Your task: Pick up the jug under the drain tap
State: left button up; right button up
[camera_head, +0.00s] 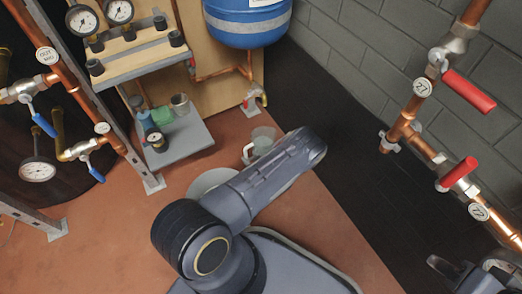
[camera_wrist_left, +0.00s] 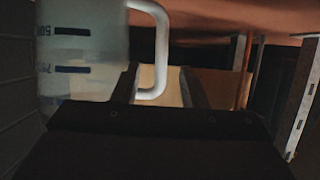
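The jug (camera_head: 263,137) is translucent with a pale handle (camera_head: 247,153). It stands on the floor below the drain tap (camera_head: 256,94), and my left forearm partly covers it in the head view. In the left wrist view the jug (camera_wrist_left: 82,55) appears upside down at the upper left, with dark volume marks and a white handle (camera_wrist_left: 164,40). My left gripper (camera_wrist_left: 160,76) is open, its dark fingers apart with the handle near the gap; contact cannot be told. The arm hides this gripper in the head view. My right gripper (camera_head: 468,276) is partly visible at the lower right corner.
A blue tank (camera_head: 246,27) hangs above the tap. A grey shelf (camera_head: 180,140) with small containers stands left of the jug. Copper pipes with red-handled valves (camera_head: 468,90) run at the right. Pipes and gauges stand at the left. Dark floor (camera_head: 335,125) right of the jug is clear.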

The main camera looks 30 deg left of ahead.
aim_at(246, 155)
pick_arm(q)
jog(key=b+x, duration=0.1)
jog(key=x, duration=0.1)
jog(key=b+x, duration=0.1)
jog(key=x, duration=0.1)
jog(key=shift+s+f, duration=0.1)
jog(key=shift+f, duration=0.2)
jog(key=shift+a, duration=0.3)
grip_shut()
jog(key=shift+f, duration=0.1)
dwell(0.7)
